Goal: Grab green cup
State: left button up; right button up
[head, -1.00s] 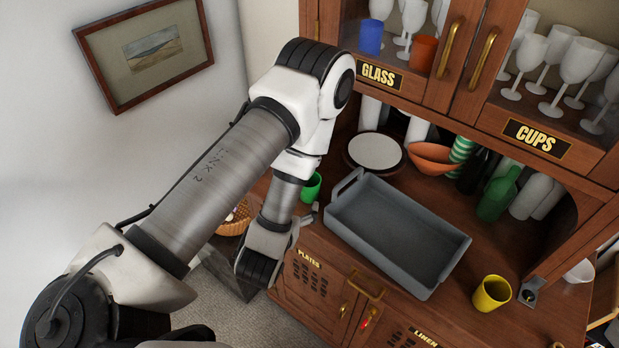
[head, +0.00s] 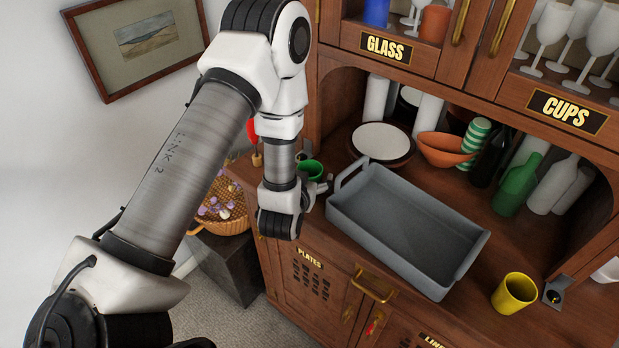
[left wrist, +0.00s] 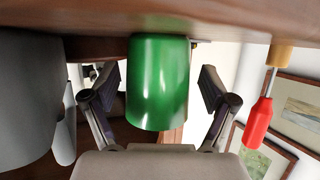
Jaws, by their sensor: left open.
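The green cup (head: 311,170) stands on the cabinet counter, left of the grey tray, partly hidden behind my left arm in the head view. In the left wrist view the green cup (left wrist: 158,82) fills the middle, between the two open fingers. My left gripper (left wrist: 160,100) is open, with a finger on each side of the cup and visible gaps to both. In the head view my left gripper (head: 322,186) is mostly hidden by its own wrist, beside the cup. My right gripper is not in view.
The grey tray (head: 345,209) stands close right of the cup. A yellow cup (head: 514,293) is at the front right. A red-handled tool (left wrist: 257,122) stands near the cup. Plates (head: 381,143), an orange bowl (head: 440,149) and bottles stand behind.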

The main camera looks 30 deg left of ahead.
pick_arm(q)
jog(key=shift+s+d+r, duration=0.1)
jog(key=c, duration=1.4)
